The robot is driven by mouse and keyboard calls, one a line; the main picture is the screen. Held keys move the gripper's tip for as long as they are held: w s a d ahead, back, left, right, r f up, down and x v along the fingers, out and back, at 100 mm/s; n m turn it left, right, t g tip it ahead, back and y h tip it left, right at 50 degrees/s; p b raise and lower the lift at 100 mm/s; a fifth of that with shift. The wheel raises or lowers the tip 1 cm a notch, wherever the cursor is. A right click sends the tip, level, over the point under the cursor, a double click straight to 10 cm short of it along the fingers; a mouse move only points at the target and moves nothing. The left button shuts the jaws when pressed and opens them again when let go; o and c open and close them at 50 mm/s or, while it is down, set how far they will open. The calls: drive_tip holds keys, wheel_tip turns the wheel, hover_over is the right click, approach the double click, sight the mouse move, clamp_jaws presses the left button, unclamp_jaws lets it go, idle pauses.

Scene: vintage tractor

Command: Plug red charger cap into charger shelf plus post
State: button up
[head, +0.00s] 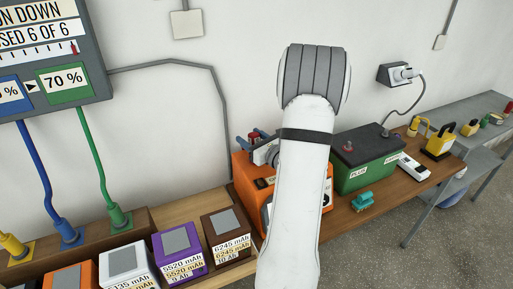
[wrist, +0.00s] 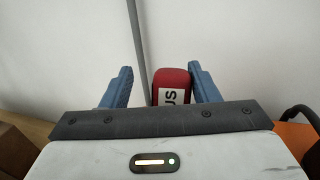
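The red charger cap (wrist: 171,88) stands between the blue fingers of my gripper (wrist: 161,80) in the wrist view, with part of a white label reading "US" showing. It lies close to the right finger, and a clear gap separates it from the left finger. My gripper is open. In the head view, my gripper (head: 252,140) is above the orange charger (head: 245,178), with a bit of the red cap (head: 254,137) between the fingers. My white arm covers much of the charger. I cannot make out the shelf's plus post.
A green battery (head: 365,165) with a "PLUS" label stands right of my arm, with a small teal clamp (head: 363,200) before it. Labelled battery blocks (head: 178,252) line the bench at left. A wall board (head: 50,60) with cables and a wall socket (head: 397,74) are behind.

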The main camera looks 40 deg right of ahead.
drive_tip(key=c, duration=1)
wheel_tip(320, 180, up, 10)
drive_tip(key=shift+r+b, duration=0.1)
drive_tip(key=shift+b, duration=0.8)
wheel_tip(320, 180, up, 5)
drive_tip(key=p, duration=0.3)
drive_tip(key=shift+r, duration=0.2)
idle(0.6)
